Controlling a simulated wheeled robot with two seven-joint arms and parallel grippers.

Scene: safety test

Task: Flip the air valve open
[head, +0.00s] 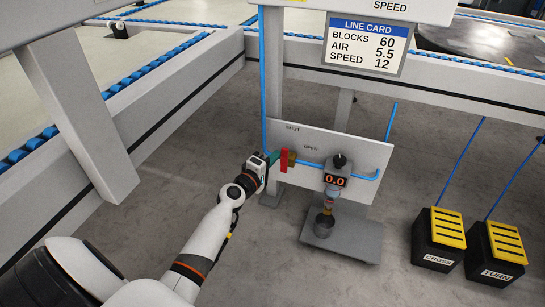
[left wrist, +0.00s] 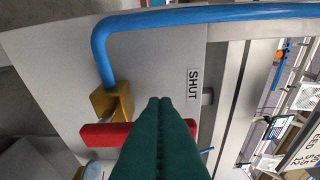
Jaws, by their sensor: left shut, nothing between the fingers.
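The air valve has a brass body (head: 292,157) and a red handle (head: 284,160), mounted on a white panel (head: 350,150) marked SHUT and OPEN. The handle stands upright, crosswise to the blue pipe (head: 311,163). The brass body (left wrist: 112,102) and red handle (left wrist: 100,135) also show in the left wrist view, with the SHUT label (left wrist: 193,83) to the right. My left gripper (head: 274,162) has its green fingers closed and empty, just left of the handle. In the left wrist view the fingers (left wrist: 160,105) hide part of the handle; I cannot tell whether they touch it.
A gauge reading 0.0 (head: 335,181) sits on the panel right of the valve, above a metal stand (head: 345,240). Two black-and-yellow pedals (head: 445,225) stand on the floor at right. A line card (head: 365,43) hangs above. White frame beams surround the panel.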

